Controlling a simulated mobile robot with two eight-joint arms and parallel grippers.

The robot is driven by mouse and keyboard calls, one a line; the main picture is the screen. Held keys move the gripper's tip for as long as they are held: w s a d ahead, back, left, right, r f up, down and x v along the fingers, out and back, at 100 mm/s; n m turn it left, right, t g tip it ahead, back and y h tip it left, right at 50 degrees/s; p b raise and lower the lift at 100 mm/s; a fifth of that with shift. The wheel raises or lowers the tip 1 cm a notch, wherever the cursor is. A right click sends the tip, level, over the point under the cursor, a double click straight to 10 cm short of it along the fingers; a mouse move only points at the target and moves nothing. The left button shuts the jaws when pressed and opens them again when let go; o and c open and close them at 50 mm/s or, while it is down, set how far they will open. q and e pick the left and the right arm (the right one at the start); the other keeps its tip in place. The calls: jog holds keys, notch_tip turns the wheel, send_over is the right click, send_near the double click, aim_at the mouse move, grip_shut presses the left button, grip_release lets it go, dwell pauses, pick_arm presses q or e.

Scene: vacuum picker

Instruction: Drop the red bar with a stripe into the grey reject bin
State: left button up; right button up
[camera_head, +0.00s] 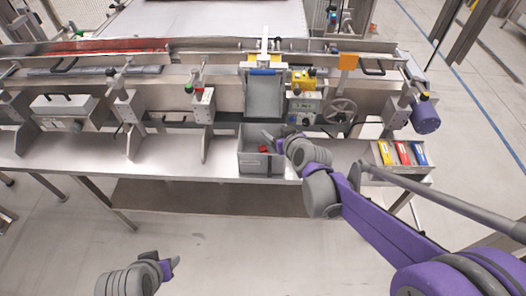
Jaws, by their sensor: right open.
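The grey reject bin (252,164) stands on the steel bench at the middle. A small red piece (264,149) shows inside it, low down; it looks like the red bar, but I cannot make out a stripe on it. My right gripper (272,138) is over the bin's right part, just above the red piece, open and apparently empty. My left gripper (173,264) is low at the lower left, away from the bench, and its jaw state is unclear.
A tray (404,176) with yellow, red and blue packs (403,153) sits at the bench's right. A grey chute (264,96) slopes down behind the bin. A handwheel (340,111) and a purple motor (425,117) stand to the right. The bench left of the bin is clear.

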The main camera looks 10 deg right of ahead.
jog(key=v, duration=0.4)
jog(key=shift+s+r, duration=0.1)
jog(key=shift+s, duration=0.1)
jog(key=s+f+g+p, duration=0.1)
jog(key=s+g+p, duration=0.1)
jog(key=s, duration=1)
jog(key=s+f+m+g+h+p, duration=0.1)
jog(key=s+g, duration=0.3)
jog(key=s, duration=0.7)
jog(key=shift+s+a+f+g+p, duration=0.35)
jog(key=shift+s+a+g+p, duration=0.05)
jog(key=shift+p, duration=0.3)
